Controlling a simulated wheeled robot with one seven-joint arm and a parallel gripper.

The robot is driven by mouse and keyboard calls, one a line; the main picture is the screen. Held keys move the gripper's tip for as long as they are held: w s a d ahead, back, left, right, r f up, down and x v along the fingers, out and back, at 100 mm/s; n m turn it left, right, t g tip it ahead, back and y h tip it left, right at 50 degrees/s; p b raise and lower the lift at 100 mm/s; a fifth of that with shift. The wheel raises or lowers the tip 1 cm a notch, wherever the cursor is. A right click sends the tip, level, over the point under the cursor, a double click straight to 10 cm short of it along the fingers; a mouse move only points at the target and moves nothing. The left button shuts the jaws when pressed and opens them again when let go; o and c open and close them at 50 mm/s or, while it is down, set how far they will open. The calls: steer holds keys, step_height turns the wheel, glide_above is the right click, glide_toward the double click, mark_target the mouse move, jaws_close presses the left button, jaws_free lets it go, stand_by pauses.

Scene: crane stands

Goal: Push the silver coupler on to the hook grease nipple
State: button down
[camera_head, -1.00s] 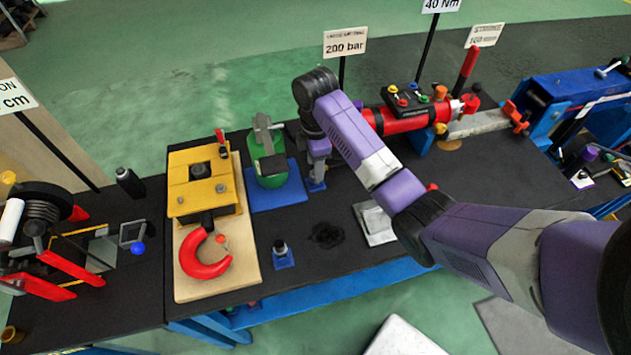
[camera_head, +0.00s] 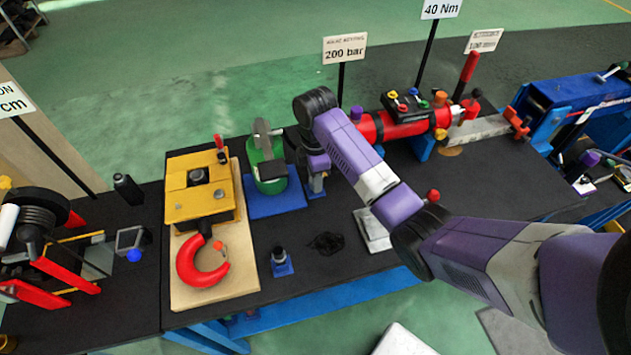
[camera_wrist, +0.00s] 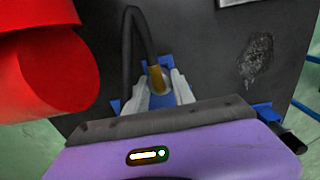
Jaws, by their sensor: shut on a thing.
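My gripper (camera_head: 316,168) is at a small blue stand (camera_head: 315,190) beside the green grease pump (camera_head: 266,172). In the wrist view my gripper (camera_wrist: 160,88) has its pale fingers closed around the coupler end (camera_wrist: 157,78) of a black hose (camera_wrist: 128,45). A brass-coloured part shows there; the silver body is mostly hidden between the fingers. The blue stand lies just below. The red hook (camera_head: 187,264) hangs from the yellow hook block (camera_head: 200,188) on a wooden board, left of and apart from my gripper. I cannot make out the grease nipple clearly.
The green pump stands on a blue pad (camera_head: 262,207). A red cylinder (camera_head: 395,127) stands behind my arm and looms large in the wrist view (camera_wrist: 45,75). A small blue stand (camera_head: 281,267) and a dark stain (camera_head: 326,243) are near the bench's front.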

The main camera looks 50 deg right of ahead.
steer(key=shift+r, duration=0.1)
steer(key=shift+r+p, duration=2.2)
steer(key=shift+p, duration=0.15)
